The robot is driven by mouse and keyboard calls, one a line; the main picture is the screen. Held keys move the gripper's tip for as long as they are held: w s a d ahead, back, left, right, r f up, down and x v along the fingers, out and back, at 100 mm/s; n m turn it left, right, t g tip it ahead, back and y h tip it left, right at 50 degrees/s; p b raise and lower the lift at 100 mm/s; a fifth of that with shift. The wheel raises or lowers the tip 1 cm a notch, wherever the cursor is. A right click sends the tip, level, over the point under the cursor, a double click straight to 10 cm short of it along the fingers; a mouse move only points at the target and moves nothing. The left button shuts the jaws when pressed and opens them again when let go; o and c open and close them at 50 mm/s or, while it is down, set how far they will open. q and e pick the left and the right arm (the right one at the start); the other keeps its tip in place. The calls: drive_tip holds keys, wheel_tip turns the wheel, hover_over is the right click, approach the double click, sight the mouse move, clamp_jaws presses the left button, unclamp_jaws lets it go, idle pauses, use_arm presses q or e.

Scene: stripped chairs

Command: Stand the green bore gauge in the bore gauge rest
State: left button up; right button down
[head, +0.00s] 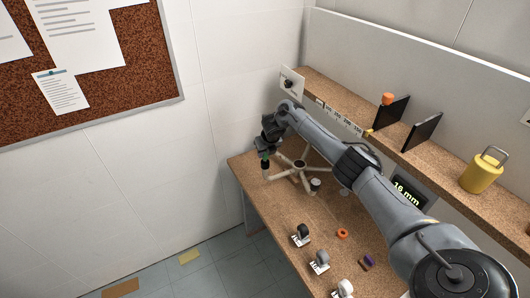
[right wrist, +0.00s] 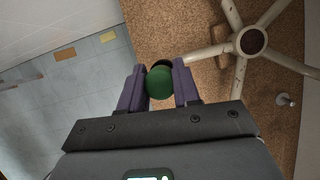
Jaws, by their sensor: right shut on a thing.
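My right gripper (head: 265,148) is at the table's far left corner, pointing down. In the right wrist view its two purple fingers are shut on the green bore gauge (right wrist: 159,83), seen from above with its round green top between them. In the head view a bit of green (head: 264,155) shows under the gripper, with a pale cylinder (head: 265,169) below it. A dark round edge (right wrist: 159,65) shows just beyond the green top. I cannot tell whether it is part of the gauge or of the rest. No bore gauge rest can be made out clearly. My left gripper is not in view.
A pale five-armed chair base (head: 299,165) stands close right of the gripper. A small grey-topped cylinder (head: 315,184), an orange ring (head: 342,233) and several labelled castors (head: 319,262) are on the table (head: 285,215). A shelf along the back holds a yellow weight (head: 483,172).

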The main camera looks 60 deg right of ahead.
drive_tip(key=shift+r+p, duration=1.6)
drive_tip(key=shift+r, duration=0.5)
